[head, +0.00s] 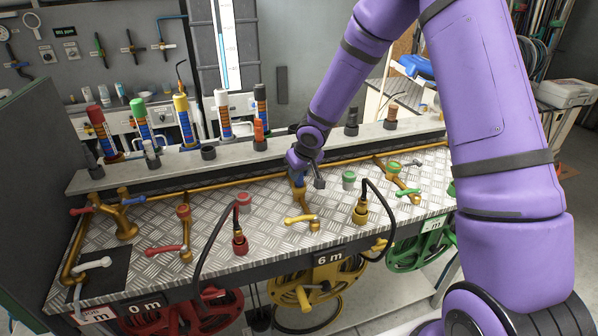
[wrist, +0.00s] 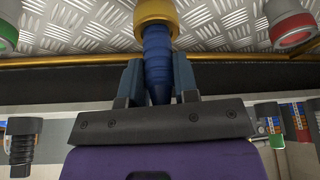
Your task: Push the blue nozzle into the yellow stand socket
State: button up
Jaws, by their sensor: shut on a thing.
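My gripper (head: 303,168) is shut on the blue nozzle (wrist: 157,45), a ribbed piece that tapers toward my palm. One finger is on each side of it in the wrist view. The nozzle's wide end meets the yellow stand socket (wrist: 156,11) and lines up with it; I cannot tell how deep it sits. In the head view the yellow stand (head: 303,200) rises from the bench under my gripper, and only a little of the blue nozzle (head: 298,178) shows there.
A black hose with a yellow end fitting (head: 360,212) stands right of the stand, and a red fitting (head: 240,243) to its left. A yellow valve lever (head: 301,220) lies in front. Several coloured nozzles line the rear shelf (head: 180,168). Reels hang below the bench edge.

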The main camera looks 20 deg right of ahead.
jog(key=shift+f, duration=0.1)
jog(key=o, duration=0.9)
jog(key=shift+s+r, duration=0.1)
jog(key=shift+r, duration=0.35)
jog(key=v, duration=1.1)
jog(key=shift+s+r, duration=0.15)
jog(key=shift+s, duration=0.05)
jog(key=shift+r, duration=0.1)
